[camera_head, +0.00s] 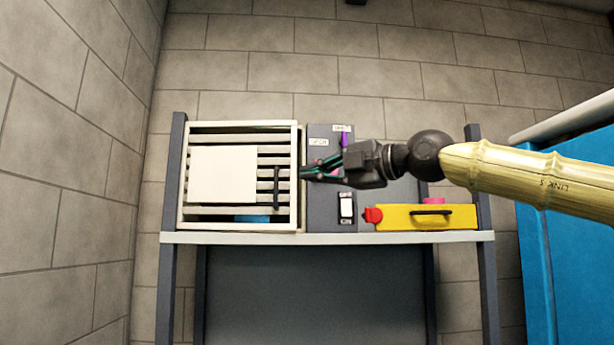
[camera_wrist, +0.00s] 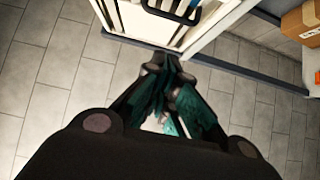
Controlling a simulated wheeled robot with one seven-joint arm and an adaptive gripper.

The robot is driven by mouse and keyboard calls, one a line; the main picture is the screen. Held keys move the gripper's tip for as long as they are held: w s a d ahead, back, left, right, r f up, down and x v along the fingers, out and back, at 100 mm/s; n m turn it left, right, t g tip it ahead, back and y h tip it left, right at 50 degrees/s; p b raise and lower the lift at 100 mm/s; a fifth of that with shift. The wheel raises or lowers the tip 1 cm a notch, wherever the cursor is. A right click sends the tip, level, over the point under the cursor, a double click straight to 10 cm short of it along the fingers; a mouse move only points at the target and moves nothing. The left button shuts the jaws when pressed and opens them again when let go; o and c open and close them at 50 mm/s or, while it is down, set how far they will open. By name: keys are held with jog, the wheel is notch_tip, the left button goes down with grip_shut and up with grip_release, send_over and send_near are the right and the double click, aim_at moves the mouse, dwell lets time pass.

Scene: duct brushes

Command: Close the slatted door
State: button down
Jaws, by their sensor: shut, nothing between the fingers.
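The slatted door (camera_head: 285,150) is a cream frame with horizontal slats and a dark vertical handle (camera_head: 276,187) near its right edge. It covers the front of the cabinet at the left of the bench; a thin strip shows along its right side, and I cannot tell whether it is fully flush. My gripper (camera_head: 308,172) is shut and empty, its fingertips at the door's right edge, just right of the handle. Contact is unclear. In the wrist view my gripper (camera_wrist: 168,68) is below the door's pale edge (camera_wrist: 215,28), with the handle (camera_wrist: 172,12) at the top.
A pale square panel (camera_head: 223,174) covers part of the slats, and a blue item (camera_head: 252,218) shows behind them. A grey switch panel (camera_head: 325,205) stands right of the door. A yellow box (camera_head: 425,217) with a handle sits on the bench shelf (camera_head: 330,238). A blue cabinet (camera_head: 570,220) is at right.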

aim_at(281, 183)
jog(key=p+x, duration=0.2)
jog(key=x, duration=0.2)
jog(key=w+d+p+x, duration=0.1)
jog(key=p+x, duration=0.1)
jog(key=x, duration=0.1)
jog(key=w+p+x, duration=0.1)
jog(key=p+x, duration=0.1)
jog(key=x, duration=0.2)
jog(key=shift+w+d+f+p, duration=0.1)
jog(key=shift+w+f+p, duration=0.1)
jog(key=shift+p, duration=0.2)
jog(key=shift+d, duration=0.15)
